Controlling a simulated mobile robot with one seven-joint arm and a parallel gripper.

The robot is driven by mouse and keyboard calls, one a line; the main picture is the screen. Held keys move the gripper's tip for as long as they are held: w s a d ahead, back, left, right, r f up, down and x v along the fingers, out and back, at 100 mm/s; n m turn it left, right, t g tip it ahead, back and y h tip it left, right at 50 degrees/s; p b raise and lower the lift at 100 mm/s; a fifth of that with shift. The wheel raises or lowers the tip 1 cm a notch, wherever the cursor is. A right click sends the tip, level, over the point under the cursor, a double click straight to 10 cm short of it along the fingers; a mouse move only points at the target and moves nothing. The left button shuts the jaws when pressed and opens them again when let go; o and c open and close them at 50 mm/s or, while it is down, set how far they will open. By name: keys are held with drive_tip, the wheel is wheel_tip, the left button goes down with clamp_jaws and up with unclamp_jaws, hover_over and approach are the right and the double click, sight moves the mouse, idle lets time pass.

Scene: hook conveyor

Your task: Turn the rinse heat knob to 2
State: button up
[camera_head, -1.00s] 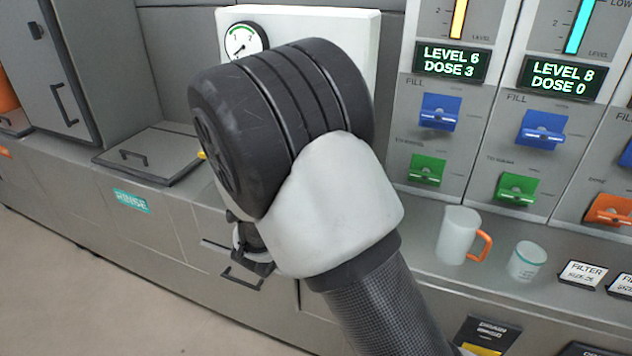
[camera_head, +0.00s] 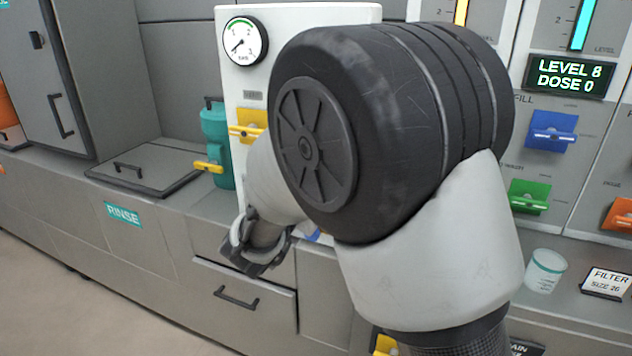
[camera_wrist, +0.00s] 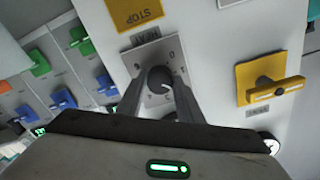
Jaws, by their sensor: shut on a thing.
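The heat knob (camera_wrist: 160,79) is a small dark round knob on a square grey plate (camera_wrist: 142,58) with numbers around it, on a white panel. The plate appears upside down in the wrist view. My gripper (camera_wrist: 160,87) has one finger on each side of the knob and is shut on it. A pale mark shows on the knob, but I cannot tell surely which number it points at. In the head view my arm hides the knob and my fingertips. The teal RINSE label (camera_head: 123,214) is on the counter front at left.
Near the knob are a yellow STOP part (camera_wrist: 135,12) and a yellow valve handle (camera_wrist: 270,85). A pressure gauge (camera_head: 244,42) tops the white panel. A teal container (camera_head: 217,140) stands beside it. A cup (camera_head: 545,271) and filter sign (camera_head: 607,282) are on the right counter.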

drive_tip(key=shift+f+m, duration=0.1)
drive_tip(key=shift+m, duration=0.2)
drive_tip(key=o, duration=1.1)
drive_tip(key=shift+c, duration=0.2)
drive_tip(key=shift+s, duration=0.15)
drive_tip(key=p+v, duration=0.1)
drive_tip(key=v, duration=1.6)
drive_tip(key=shift+p, duration=0.4)
drive_tip(key=shift+a, duration=0.1)
